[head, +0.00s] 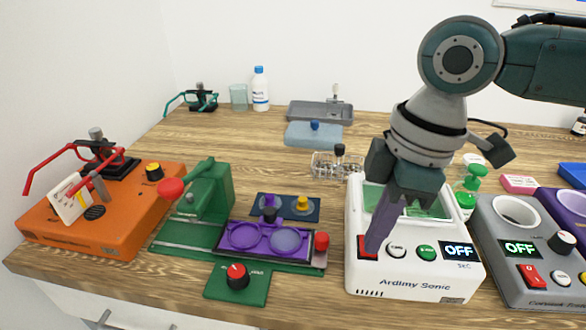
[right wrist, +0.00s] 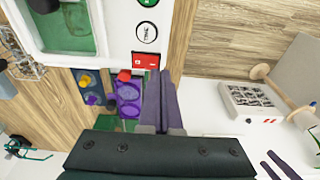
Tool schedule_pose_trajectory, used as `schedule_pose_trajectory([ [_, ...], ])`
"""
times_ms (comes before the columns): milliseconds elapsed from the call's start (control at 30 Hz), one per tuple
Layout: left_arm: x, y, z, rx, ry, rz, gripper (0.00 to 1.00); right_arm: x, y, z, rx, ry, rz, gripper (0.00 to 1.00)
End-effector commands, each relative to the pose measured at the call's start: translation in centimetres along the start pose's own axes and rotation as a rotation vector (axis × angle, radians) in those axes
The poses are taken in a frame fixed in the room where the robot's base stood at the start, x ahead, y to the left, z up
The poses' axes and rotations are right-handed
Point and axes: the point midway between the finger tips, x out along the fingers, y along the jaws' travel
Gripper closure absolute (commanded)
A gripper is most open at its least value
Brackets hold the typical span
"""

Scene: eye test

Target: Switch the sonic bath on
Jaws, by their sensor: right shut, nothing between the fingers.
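The sonic bath (head: 408,283) is a white box with a green-tinted basin, front right of centre in the head view. Its display (head: 459,251) reads OFF. Its red switch (head: 362,253) at the front left is partly hidden by my fingers; it shows clearly in the right wrist view (right wrist: 145,61). My right gripper (head: 373,250) is shut and empty, pointing down, with its tips at the switch; in the right wrist view the tips lie beside its edge. I cannot tell whether they touch. Two dark finger-like shapes at the lower right of the wrist view may be my left gripper.
A grey device (head: 520,289) with its own OFF display and red switch stands close to the right. A purple plate (head: 262,255) with a red knob and a green press (head: 209,190) stand left. An orange box (head: 106,222) is farther left.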

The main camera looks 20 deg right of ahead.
Motion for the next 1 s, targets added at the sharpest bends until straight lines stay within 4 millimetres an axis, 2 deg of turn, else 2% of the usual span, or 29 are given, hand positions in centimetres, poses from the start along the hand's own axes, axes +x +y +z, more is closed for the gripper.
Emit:
schedule_pose_trajectory([
  [1000,0.8,-0.1,0.3,0.006,-0.001,-0.005,0.15,1.6,0.0,0.2,0.000,0.000,-0.001,1.00],
])
